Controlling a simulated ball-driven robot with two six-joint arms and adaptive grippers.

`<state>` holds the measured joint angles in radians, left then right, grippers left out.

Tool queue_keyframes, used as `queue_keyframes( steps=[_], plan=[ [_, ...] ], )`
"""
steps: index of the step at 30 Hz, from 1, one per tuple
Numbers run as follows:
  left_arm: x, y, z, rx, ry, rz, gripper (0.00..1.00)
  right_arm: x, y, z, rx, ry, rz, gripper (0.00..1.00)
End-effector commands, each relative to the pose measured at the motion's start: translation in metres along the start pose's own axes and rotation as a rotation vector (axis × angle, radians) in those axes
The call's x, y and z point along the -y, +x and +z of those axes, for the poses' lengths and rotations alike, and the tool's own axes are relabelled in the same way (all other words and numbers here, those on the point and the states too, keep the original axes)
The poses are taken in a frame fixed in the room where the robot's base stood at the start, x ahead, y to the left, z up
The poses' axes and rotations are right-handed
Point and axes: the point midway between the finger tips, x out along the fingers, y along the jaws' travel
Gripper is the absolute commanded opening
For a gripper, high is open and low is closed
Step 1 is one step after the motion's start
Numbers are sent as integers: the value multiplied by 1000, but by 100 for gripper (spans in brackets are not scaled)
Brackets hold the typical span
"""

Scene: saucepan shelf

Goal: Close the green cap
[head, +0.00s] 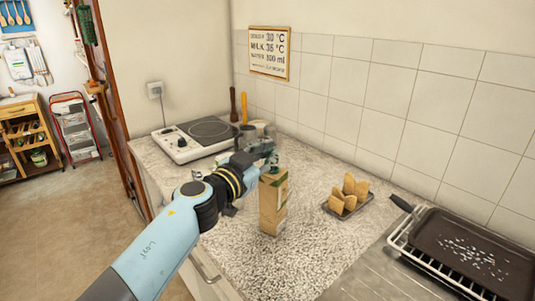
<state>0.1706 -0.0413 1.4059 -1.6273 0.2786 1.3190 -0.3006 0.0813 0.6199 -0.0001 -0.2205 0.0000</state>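A tan and green carton (270,208) stands upright on the speckled counter (300,255). A small green part, which looks like its cap (273,170), shows at the carton's top, partly hidden by my gripper. I cannot tell whether the cap is open or closed. My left gripper (270,158) is right at the carton's top, beside or over the cap. Its fingers are small and dark here, so I cannot tell whether they touch the cap or how far apart they are. My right gripper is out of view.
A hot plate (195,139) stands at the back left, with jars and utensils beside it. A small tray of toast (348,193) lies right of the carton. A dark baking pan (470,250) on a rack is at the far right. The counter in front is clear.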

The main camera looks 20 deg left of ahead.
Motion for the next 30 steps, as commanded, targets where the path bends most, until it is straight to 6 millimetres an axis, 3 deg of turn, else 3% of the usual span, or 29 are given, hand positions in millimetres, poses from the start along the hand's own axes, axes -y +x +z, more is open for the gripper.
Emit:
queue_keyframes(
  steps=[17,30],
  plan=[
    [-1,0,0,1,24,0,0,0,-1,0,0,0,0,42],
    [-12,0,0,1,284,-2,0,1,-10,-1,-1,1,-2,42]
  ],
)
